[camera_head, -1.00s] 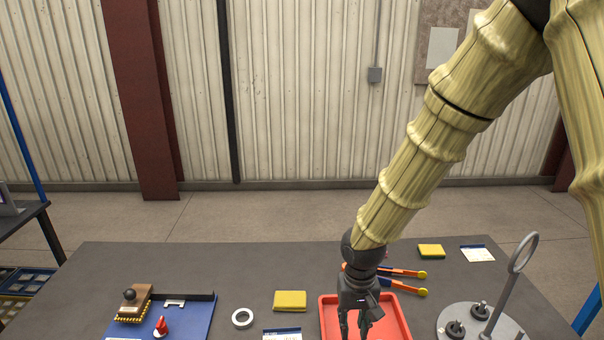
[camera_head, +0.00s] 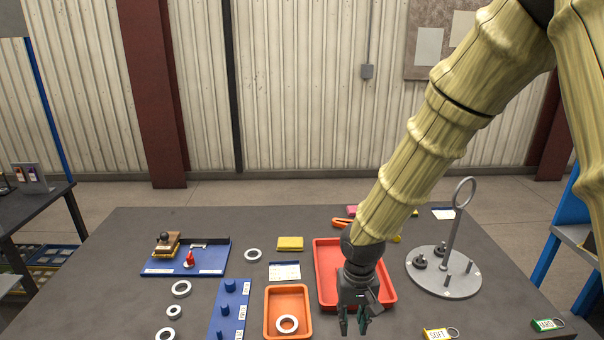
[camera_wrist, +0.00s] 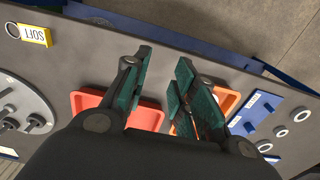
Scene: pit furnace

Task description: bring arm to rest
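My arm reaches down from the upper right in the head view, and my gripper (camera_head: 355,322) hangs over the near part of the red tray (camera_head: 328,262). In the wrist view my gripper (camera_wrist: 158,92) shows its green-padded fingers spread apart, with nothing between them. The red tray (camera_wrist: 148,118) lies beneath and beyond the fingers, and the orange tray (camera_wrist: 226,102) shows partly behind the other finger. The red tray looks empty where it shows; my gripper hides part of it.
A round grey stand (camera_head: 452,284) with an upright ring handle is right of the red tray. The orange tray (camera_head: 272,330) holds a white ring. A blue peg board (camera_head: 226,318), loose rings, a blue panel (camera_head: 160,268) and a yellow SOFT tag (camera_head: 436,334) lie around.

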